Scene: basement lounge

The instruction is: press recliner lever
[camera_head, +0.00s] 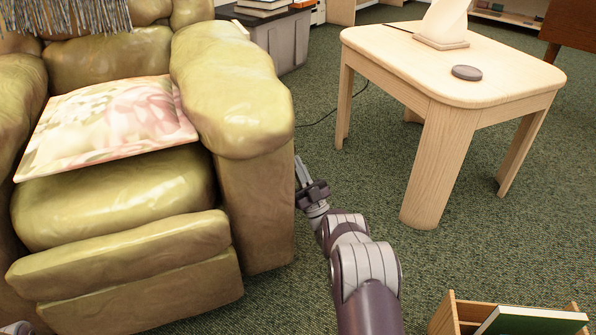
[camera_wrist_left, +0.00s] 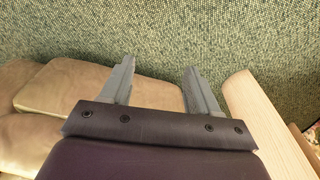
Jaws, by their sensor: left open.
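The olive-green recliner (camera_head: 255,205) fills the left of the head view, with its outer side turned toward the wooden table. I cannot make out its lever; that outer side is largely hidden from this angle. My right gripper (camera_head: 301,170) is low beside the outer side panel, close to its edge. Its fingers point away from me and are seen almost edge-on, so their gap and any contact are unclear. My left gripper (camera_wrist_left: 159,82) shows in the left wrist view, open and empty, its fingers wide apart above carpet and beside tan padded furniture (camera_wrist_left: 75,90).
A floral cushion (camera_head: 115,120) lies on the seat. A pale wooden table (camera_head: 450,75) stands to the right, with carpet between it and the recliner. A wooden crate (camera_head: 447,318) with a green book is at bottom right. A wooden edge (camera_wrist_left: 262,115) lies right of my left gripper.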

